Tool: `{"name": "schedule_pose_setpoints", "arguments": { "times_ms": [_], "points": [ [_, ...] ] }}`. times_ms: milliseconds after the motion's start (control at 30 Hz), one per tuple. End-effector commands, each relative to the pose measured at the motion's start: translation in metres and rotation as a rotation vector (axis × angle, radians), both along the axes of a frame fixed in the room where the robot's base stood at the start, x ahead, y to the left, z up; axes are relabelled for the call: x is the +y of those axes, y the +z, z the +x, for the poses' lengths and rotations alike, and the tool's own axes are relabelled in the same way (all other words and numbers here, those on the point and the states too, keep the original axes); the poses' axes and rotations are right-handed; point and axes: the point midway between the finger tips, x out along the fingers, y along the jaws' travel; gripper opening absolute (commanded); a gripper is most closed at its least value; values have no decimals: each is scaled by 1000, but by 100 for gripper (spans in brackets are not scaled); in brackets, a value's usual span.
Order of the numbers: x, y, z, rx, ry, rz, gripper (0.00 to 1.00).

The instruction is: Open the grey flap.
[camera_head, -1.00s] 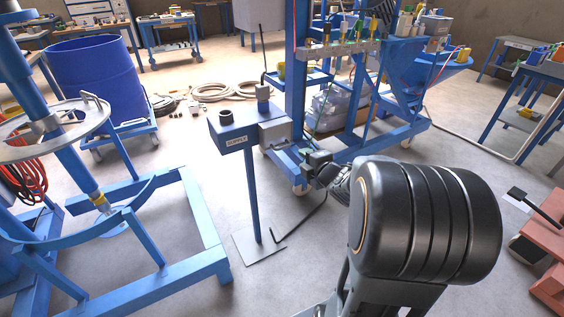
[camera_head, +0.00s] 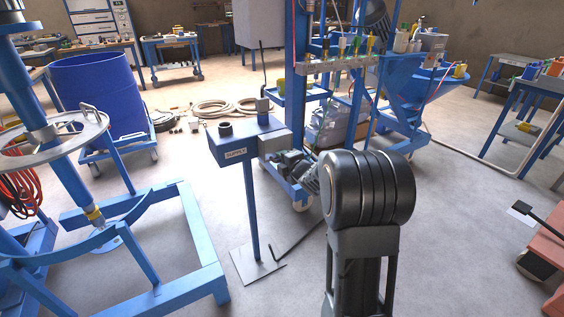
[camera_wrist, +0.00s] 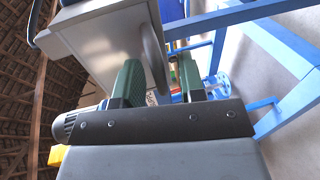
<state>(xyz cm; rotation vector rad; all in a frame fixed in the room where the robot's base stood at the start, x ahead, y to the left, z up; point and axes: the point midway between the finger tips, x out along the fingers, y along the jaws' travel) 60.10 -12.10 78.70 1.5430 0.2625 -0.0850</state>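A grey box (camera_head: 274,140) is fixed to the right side of the blue stand marked SUPPLY. In the wrist view the box (camera_wrist: 92,42) fills the upper left, and a thin grey plate with a rounded edge, which looks like the grey flap (camera_wrist: 153,45), stands out at its right side. My gripper (camera_head: 287,163) is just below and right of the box. In the wrist view its two green fingers (camera_wrist: 158,68) are apart, with the lower end of the plate seen between them. I cannot tell whether either finger touches it.
The blue SUPPLY stand (camera_head: 254,205) is on a flat base plate. A blue wheeled rack (camera_head: 299,60) stands close behind my gripper. A blue frame (camera_head: 180,285) is at the left.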

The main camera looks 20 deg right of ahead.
Motion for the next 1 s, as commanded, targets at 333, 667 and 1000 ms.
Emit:
{"name": "schedule_pose_setpoints", "arguments": {
  "times_ms": [333, 667, 1000],
  "points": [
    [0, -1, 5, 0, 0, 1, 37],
    [0, -1, 5, 0, 0, 1, 11],
    [0, -1, 4, 1, 0, 1, 0]
  ]
}}
